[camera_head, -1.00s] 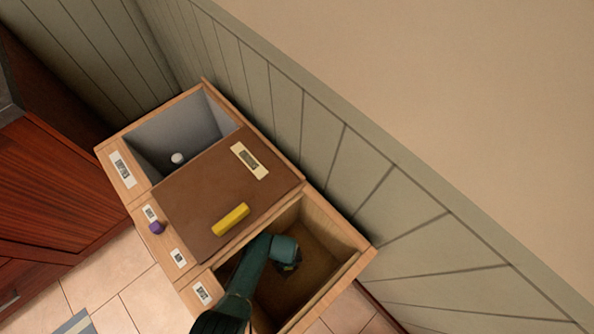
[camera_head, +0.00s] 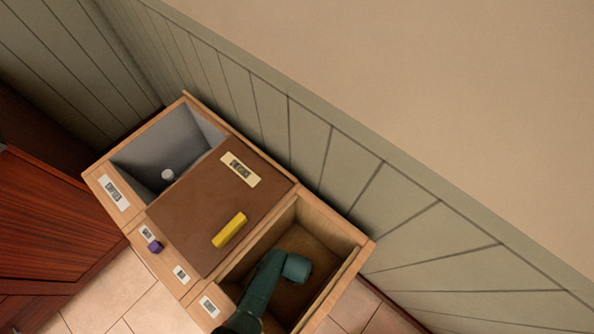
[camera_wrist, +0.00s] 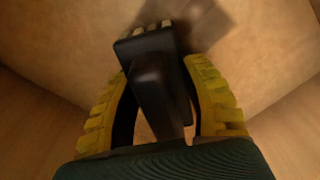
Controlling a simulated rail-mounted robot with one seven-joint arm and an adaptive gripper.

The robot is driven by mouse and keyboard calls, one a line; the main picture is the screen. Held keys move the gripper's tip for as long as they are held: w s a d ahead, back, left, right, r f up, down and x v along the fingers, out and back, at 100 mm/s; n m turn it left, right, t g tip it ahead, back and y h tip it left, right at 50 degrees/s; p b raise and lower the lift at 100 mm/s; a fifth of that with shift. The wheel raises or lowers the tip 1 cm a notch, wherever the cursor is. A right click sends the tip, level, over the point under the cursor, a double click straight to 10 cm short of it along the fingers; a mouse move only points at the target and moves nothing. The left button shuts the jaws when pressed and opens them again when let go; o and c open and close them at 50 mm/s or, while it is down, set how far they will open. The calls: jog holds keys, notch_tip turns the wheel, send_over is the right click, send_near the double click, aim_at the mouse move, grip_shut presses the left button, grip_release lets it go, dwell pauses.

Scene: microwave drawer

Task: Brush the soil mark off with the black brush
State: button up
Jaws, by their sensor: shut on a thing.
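The black brush (camera_wrist: 150,45) has a dark block head with pale bristles pointing away from me and a black handle. My gripper (camera_wrist: 160,78), with yellow ridged fingers, is shut around the brush handle in the wrist view. In the head view my arm reaches into the open wooden compartment (camera_head: 333,226) at the lower right, and it hides the fingers and the brush. A dark patch (camera_wrist: 205,22) lies on the tan surface just beyond the brush head. I cannot tell whether it is the soil mark or a shadow.
Wooden walls close in around the compartment. A brown lid (camera_head: 195,205) left of it carries a yellow block (camera_head: 229,230) and a label. A grey-lined compartment (camera_head: 150,150) holds a white round object (camera_head: 168,174). A purple knob (camera_head: 155,247) sits on the front. A panelled wall stands behind.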

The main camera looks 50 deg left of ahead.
jog(key=shift+s+d+f, duration=0.25)
jog(key=shift+s+d, duration=0.05)
jog(key=shift+s, duration=0.25)
jog(key=r+p, duration=0.1)
jog(key=s+r+p, duration=0.1)
jog(key=r+p, duration=0.1)
jog(key=p, duration=0.1)
jog(key=shift+s+r, duration=0.3)
jog(key=shift+r, duration=0.1)
jog(key=shift+w+r+p, duration=0.25)
jog(key=shift+r+p, duration=0.2)
jog(key=shift+r, duration=0.1)
jog(key=shift+w+r+p, duration=0.2)
jog(key=shift+r+p, duration=0.2)
jog(key=shift+r, duration=0.35)
jog(key=shift+s+f, duration=0.1)
jog(key=shift+a, duration=0.1)
